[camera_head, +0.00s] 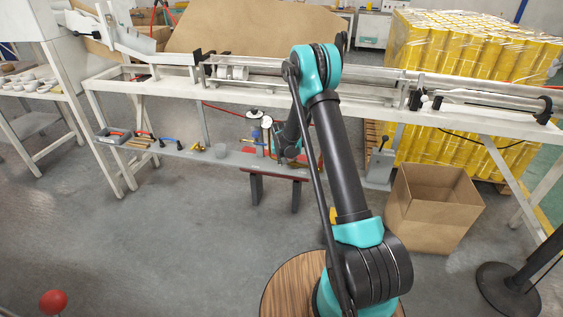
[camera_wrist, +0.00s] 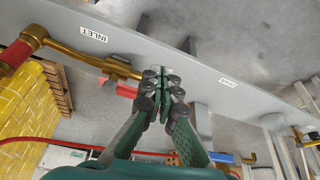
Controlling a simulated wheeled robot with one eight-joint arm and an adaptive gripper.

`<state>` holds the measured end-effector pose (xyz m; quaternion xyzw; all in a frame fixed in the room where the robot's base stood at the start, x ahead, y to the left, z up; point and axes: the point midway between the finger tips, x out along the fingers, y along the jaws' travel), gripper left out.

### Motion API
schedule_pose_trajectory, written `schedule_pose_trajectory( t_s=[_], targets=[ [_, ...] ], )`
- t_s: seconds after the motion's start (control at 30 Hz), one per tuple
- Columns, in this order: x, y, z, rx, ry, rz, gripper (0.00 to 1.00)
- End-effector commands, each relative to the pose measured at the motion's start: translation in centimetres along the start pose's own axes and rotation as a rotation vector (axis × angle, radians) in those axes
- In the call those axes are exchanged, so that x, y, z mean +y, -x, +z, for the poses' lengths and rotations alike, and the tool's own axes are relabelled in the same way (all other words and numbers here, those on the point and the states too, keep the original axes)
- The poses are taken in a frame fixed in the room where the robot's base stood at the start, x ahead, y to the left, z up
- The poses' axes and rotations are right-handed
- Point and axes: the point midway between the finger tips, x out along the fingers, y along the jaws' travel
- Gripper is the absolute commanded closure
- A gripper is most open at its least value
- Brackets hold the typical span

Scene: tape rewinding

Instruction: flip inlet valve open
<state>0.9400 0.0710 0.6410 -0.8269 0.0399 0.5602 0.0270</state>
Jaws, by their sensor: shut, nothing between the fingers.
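In the wrist view, a grey beam (camera_wrist: 190,68) crosses the picture and bears a white INLET label (camera_wrist: 93,34). A brass fitting (camera_wrist: 35,34) with a red part beside it (camera_wrist: 14,56) is at the upper left, below the label. A long brass piece (camera_wrist: 90,59) runs from there toward my gripper (camera_wrist: 163,74). A short red piece (camera_wrist: 125,90) shows just left of the fingers. My gripper is shut and empty, its tips close to the brass piece's end; I cannot tell whether they touch. In the head view my arm partly hides the valve area.
A second label (camera_wrist: 228,83) is on the beam, right of my fingers. A blue piece (camera_wrist: 222,157) lies lower right. In the head view, a gauge (camera_head: 267,122) is near my wrist, a cardboard box (camera_head: 432,212) stands right, and open floor (camera_head: 130,240) lies left.

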Motion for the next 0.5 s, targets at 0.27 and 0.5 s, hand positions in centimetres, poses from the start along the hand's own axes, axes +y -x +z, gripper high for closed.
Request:
schedule_pose_trajectory(
  t_s=[0.27,0.5],
  targets=[
    [-0.4,3.9,0.0,0.0,0.001,0.0,1.0],
    [-0.6,7.6,-0.1,0.0,0.0,0.0,1.0]
  ],
)
